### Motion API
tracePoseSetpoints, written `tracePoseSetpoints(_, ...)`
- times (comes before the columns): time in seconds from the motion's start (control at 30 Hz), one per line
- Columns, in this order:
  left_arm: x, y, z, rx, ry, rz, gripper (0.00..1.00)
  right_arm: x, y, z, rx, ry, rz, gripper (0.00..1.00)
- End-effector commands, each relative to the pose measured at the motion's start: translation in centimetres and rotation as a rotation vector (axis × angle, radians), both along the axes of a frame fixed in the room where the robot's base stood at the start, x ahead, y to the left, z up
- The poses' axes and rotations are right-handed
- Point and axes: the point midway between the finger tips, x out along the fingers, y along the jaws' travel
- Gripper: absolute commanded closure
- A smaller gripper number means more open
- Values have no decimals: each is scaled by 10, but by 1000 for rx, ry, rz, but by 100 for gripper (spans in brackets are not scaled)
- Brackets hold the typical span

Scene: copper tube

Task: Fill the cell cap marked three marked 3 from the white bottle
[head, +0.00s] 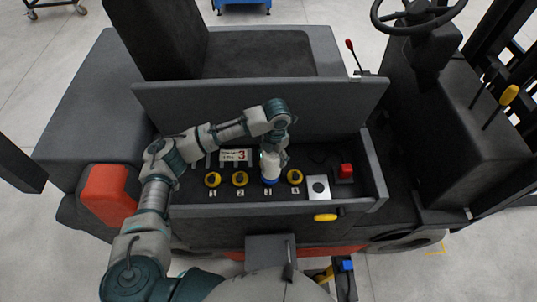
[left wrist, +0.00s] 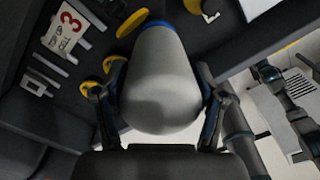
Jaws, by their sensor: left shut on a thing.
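The white bottle (head: 270,164) is tilted nose-down with its blue end (head: 270,181) low over the third place in the row, just above label 3. It fills the middle of the left wrist view (left wrist: 160,85), its blue part (left wrist: 155,24) at the far end. My left gripper (head: 275,148) is shut on the bottle's upper part. The bottle hides cell 3's opening in the head view; I cannot tell whether it touches. Yellow caps stand at cell 1 (head: 213,180), cell 2 (head: 240,179) and cell 4 (head: 294,177). My right gripper is not in view.
A white card reading cell 3 (head: 235,156) stands behind the caps. A white plate with a grey disc (head: 318,188) and a red connector (head: 345,171) lie to the right. The raised panel (head: 258,100) and the compartment's right wall (head: 376,170) bound the space.

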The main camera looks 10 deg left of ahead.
Motion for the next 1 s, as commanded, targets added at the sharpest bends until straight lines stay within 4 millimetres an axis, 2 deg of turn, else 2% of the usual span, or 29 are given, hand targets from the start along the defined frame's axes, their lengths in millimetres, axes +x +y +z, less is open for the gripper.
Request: tracePoseSetpoints(1.0, 0, 0, 66, -1, -3, -1, 97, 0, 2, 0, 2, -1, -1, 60)
